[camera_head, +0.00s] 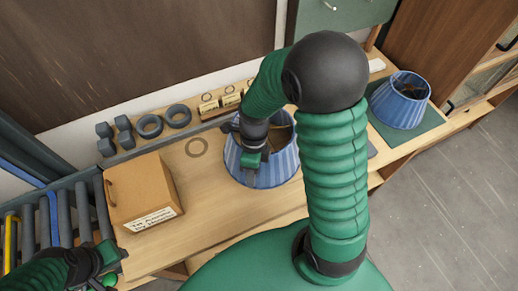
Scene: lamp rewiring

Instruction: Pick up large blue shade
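A blue striped lampshade (278,175) stands on the wooden workbench near its middle, its open top facing up. My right gripper (243,146) reaches down over the left part of its rim, with the fingers at or very close to the shade wall. Whether they grip the wall cannot be told.
A cardboard box (142,191) stands left of the middle shade. A green mat (432,121) lies under the right shade. A roller rack (48,222) is at the left.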

